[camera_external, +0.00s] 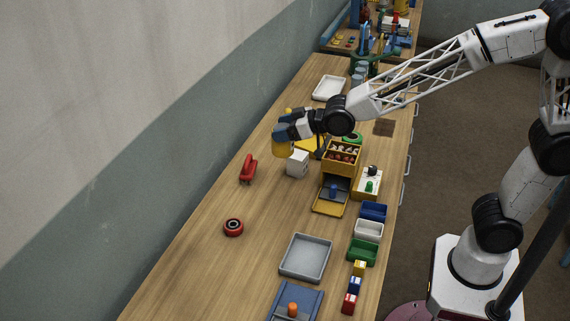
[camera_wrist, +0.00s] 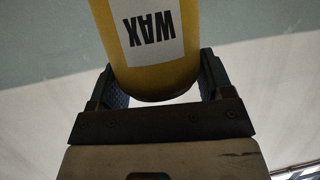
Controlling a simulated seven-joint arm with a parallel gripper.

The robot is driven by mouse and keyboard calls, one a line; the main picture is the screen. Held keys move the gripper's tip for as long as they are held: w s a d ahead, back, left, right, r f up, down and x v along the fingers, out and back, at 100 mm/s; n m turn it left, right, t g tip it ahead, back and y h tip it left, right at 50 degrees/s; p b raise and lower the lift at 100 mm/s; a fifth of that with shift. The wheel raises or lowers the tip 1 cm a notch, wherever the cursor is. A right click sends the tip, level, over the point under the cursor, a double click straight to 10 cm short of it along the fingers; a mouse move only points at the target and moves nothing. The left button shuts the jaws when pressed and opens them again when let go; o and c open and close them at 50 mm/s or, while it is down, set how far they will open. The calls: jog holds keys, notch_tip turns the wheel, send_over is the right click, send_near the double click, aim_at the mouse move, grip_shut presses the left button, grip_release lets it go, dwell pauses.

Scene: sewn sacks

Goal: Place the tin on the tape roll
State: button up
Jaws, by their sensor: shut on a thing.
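The tin is a yellow cylinder (camera_external: 284,148) with a white label reading "WAX"; it also fills the top middle of the wrist view (camera_wrist: 155,75). My gripper (camera_external: 284,132) is shut on the tin, with a dark finger on each side of it in the wrist view (camera_wrist: 158,85). In the external view the tin appears held above the table, near a white block.
A red stapler-like object (camera_external: 248,169) stands between tin and tape roll, to the left. The white block (camera_external: 298,164) is just below the tin. A grey tray (camera_external: 306,257), coloured bins and a yellow drawer unit (camera_external: 341,158) are to the right.

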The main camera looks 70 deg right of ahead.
jog(key=s+d+m+g+h, duration=0.1)
jog(key=s+d+m+h, duration=0.3)
jog(key=d, duration=0.8)
jog(key=s+d+m+g+h, duration=0.15)
jog(key=s+d, duration=0.45)
jog(key=d, duration=0.6)
jog(key=s+d+m+h, duration=0.35)
jog(key=s+d, duration=0.25)
jog(key=d, duration=0.6)
jog(key=shift+h, duration=0.3)
jog(key=shift+w+a+f, duration=0.1)
jog(key=shift+f, duration=1.25)
jog(key=shift+w+f, duration=0.1)
jog(key=shift+f, duration=1.2)
jog(key=shift+f, duration=2)
jog(key=shift+f, duration=0.1)
jog(key=shift+f, duration=1.9)
jog(key=shift+f, duration=0.15)
jog(key=o, duration=1.2)
